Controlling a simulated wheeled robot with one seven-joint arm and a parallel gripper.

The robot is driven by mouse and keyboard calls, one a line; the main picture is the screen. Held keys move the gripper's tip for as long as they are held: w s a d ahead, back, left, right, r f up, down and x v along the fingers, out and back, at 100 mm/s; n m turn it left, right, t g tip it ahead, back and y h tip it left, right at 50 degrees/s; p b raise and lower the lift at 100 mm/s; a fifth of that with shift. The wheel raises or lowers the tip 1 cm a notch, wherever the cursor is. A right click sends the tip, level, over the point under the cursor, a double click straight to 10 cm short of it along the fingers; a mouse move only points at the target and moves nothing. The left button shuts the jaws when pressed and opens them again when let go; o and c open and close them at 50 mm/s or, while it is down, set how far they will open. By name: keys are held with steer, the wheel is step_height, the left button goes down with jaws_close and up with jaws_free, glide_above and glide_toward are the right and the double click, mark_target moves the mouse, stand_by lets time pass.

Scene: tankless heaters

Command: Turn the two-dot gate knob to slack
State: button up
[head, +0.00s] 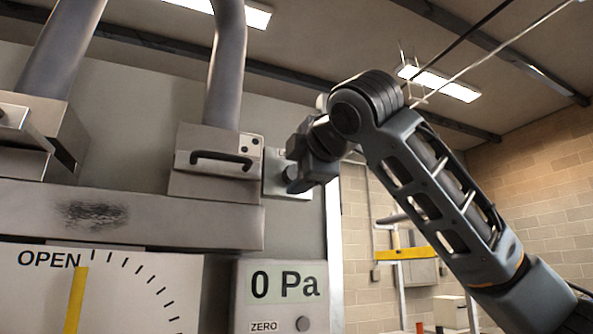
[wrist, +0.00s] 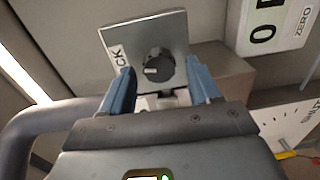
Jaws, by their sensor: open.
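A dark round knob (wrist: 158,66) sits on a light square plate (wrist: 168,32) in the wrist view. A pale mark on the knob points toward the plate's left side, where a partly hidden label ends in "CK". In the head view the plate (head: 272,188) is beside the two-dot gate box (head: 217,142), and my gripper mostly covers the knob. My gripper (wrist: 161,69) is open in the wrist view, with one blue finger on each side of the knob. I cannot tell whether the fingers touch it. My gripper also shows in the head view (head: 298,165).
The gate box has a black handle (head: 222,158) and a grey duct (head: 227,75) above. Another duct and box stand at the left. A "0 Pa" display (head: 285,285) and a dial marked OPEN (head: 130,290) are below. A yellow bar (head: 407,254) is at the right.

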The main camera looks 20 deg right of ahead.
steer(key=s+b, duration=0.2)
steer(key=s, duration=0.5)
steer(key=shift+s+r, duration=0.15)
steer(key=shift+s, duration=0.1)
